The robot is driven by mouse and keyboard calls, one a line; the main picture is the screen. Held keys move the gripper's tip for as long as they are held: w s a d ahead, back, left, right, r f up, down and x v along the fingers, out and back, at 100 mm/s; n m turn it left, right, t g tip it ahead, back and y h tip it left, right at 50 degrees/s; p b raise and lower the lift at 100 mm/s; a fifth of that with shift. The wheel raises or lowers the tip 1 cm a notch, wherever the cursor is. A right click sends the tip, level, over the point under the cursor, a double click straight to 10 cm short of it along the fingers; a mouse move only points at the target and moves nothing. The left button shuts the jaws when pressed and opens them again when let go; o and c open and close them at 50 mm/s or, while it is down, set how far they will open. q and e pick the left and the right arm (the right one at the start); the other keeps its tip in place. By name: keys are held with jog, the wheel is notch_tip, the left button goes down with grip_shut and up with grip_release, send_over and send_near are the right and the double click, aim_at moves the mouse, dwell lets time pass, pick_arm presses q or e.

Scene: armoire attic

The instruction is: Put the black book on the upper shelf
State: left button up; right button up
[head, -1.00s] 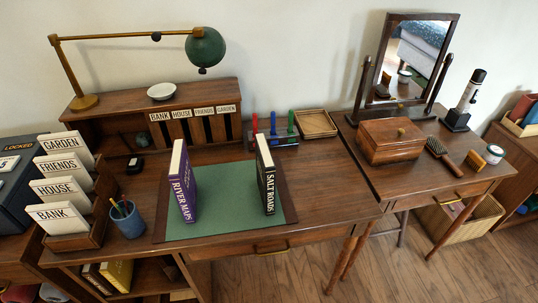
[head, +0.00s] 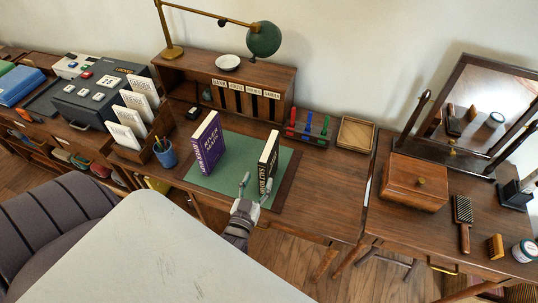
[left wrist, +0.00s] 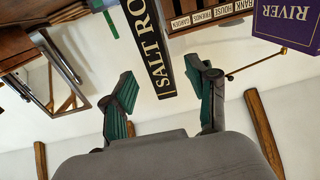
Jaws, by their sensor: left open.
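The black book (head: 268,160), with "SALT ROADS" on its spine, stands upright on the green desk mat (head: 231,160). It also shows in the left wrist view (left wrist: 147,40), its lower end between the fingers in the picture. My left gripper (head: 255,185) is open just in front of the book's spine, one finger toward each side. The fingers look apart from the book; their exact distance is hard to tell. A low shelf compartment under the desk's left end is mostly hidden, with a yellow book (head: 158,184) just showing. My right gripper is not in view.
A purple book (head: 207,143) stands upright left of the black one. A pencil cup (head: 165,153) and card rack (head: 134,153) are further left. A wooden organiser (head: 275,77) with a white bowl (head: 229,62) on top stands behind.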

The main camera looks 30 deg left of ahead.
aim_at(261, 174)
pick_arm(q)
jog(key=x, duration=0.2)
jog(key=b+x, duration=0.1)
jog(key=x, duration=0.1)
jog(key=shift+w+a+f, duration=0.1)
jog(key=shift+w+f, duration=0.1)
jog(key=shift+w, duration=0.1)
jog(key=shift+w+r, duration=0.1)
jog(key=shift+w, duration=0.35)
jog(key=b+x, duration=0.2)
jog(key=x, duration=0.2)
jog(key=shift+w+r, duration=0.1)
jog(key=shift+w, duration=0.2)
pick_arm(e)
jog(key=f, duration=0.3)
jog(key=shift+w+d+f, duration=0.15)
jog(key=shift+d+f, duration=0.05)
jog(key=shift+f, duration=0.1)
pick_arm(q)
jog(key=shift+a, duration=0.1)
jog(key=shift+c, duration=1)
grip_shut()
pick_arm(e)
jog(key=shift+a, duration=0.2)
